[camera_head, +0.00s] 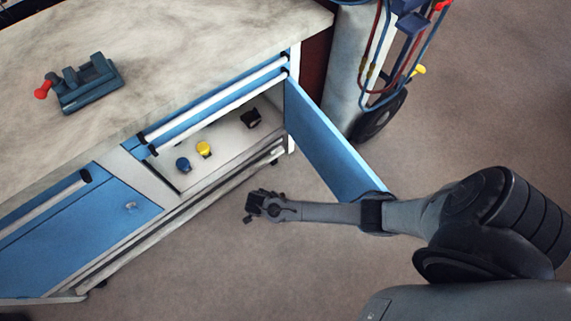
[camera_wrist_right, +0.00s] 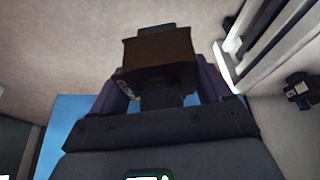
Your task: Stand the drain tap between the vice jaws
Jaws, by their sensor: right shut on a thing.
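The vice (camera_head: 90,88) is dark teal with a red knob and stands on the bench top, upper left in the head view. My right gripper (camera_head: 262,204) is in front of the open cabinet, above the floor and well away from the vice. In the wrist view my right gripper (camera_wrist_right: 160,95) is shut on a dark brown blocky thing (camera_wrist_right: 160,48). Its shape is partly hidden by the fingers, and I cannot tell for sure that it is the drain tap. My left gripper is out of view.
The open cabinet holds a blue thing (camera_head: 183,164), a yellow thing (camera_head: 204,149) and a dark thing (camera_head: 250,118). The blue door (camera_head: 325,140) stands open beside my right arm. A gas cylinder (camera_head: 352,60) with hoses stands behind it. The bench top (camera_head: 190,50) is otherwise clear.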

